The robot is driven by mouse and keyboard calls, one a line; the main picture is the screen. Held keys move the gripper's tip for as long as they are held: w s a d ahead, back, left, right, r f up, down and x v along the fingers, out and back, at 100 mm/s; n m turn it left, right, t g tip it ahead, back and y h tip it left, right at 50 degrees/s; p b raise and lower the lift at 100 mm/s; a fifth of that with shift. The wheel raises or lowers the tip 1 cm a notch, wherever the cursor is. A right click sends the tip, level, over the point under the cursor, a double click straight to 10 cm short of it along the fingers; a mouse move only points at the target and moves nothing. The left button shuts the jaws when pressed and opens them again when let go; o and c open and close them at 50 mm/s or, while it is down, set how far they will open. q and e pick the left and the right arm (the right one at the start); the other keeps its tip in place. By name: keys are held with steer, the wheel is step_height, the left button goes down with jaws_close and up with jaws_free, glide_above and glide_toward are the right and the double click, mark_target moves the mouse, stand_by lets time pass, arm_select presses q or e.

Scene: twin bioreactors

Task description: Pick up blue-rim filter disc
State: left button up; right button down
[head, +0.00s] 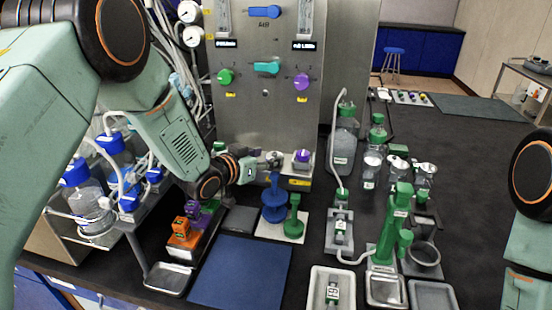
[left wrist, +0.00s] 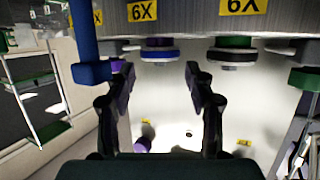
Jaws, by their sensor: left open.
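In the left wrist view, a round disc with a white band and a dark blue rim (left wrist: 160,54) sits under a purple-topped part at the face of the panel. I take it for the blue-rim filter disc. My left gripper (left wrist: 158,76) is open, its two dark fingers spread on either side below the disc, with nothing between them. A second disc (left wrist: 231,57), with a dark rim below green, sits to the right. In the head view my left gripper (head: 273,160) is at the foot of the steel panel and hides the disc. My right gripper is out of frame.
A blue stand (head: 274,204) and a green stand (head: 294,226) stand just in front of the left gripper. The steel panel (head: 262,115) rises behind it. A blue mat (head: 240,272) lies clear in front. Green-capped bottles (head: 346,140) stand to the right.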

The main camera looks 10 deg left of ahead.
mark_target(273, 156)
arm_select(q)
steer(key=shift+w+d+f, duration=0.25)
steer(key=shift+w+d, duration=0.1)
steer(key=shift+w, duration=0.25)
steer(key=x, duration=0.3)
steer(key=shift+w+f, duration=0.25)
steer(key=shift+s+a+r, duration=0.1)
steer(key=shift+s+r, duration=0.15)
steer(key=shift+s, duration=0.05)
steer(key=shift+c, duration=0.9)
steer(key=shift+w+f, duration=0.1)
steer(key=shift+w, duration=0.05)
steer(key=c, duration=0.3)
steer(key=shift+c, duration=0.4)
